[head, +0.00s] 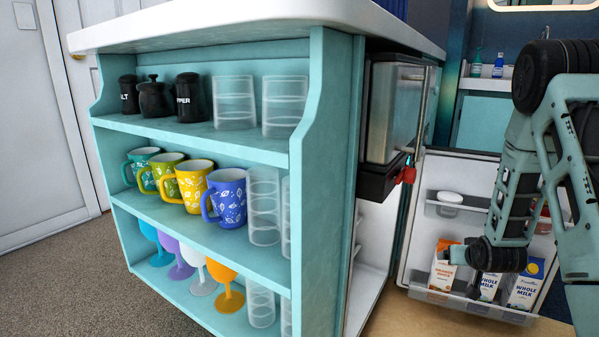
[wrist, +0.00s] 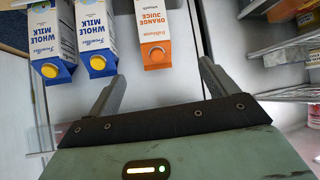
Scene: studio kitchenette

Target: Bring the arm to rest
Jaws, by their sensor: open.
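My arm reaches in from the right of the head view, in front of the open fridge door (head: 408,225). My gripper (wrist: 155,85) shows in the wrist view with its two fingers spread wide and nothing between them. An orange juice carton (wrist: 155,40) lies beyond the fingertips in that view, with two whole milk cartons (wrist: 97,38) (wrist: 50,42) to its left. In the head view the gripper's fingers are mostly hidden near the juice carton (head: 442,268); whether they touch it cannot be told.
A teal shelf unit (head: 325,160) with mugs, goblets, glasses and black jars stands at the left. The fridge door's bin (head: 470,304) and upper rack lie close to my arm. In the wrist view, fridge racks (wrist: 285,95) are at the right. Floor (head: 60,290) is clear at lower left.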

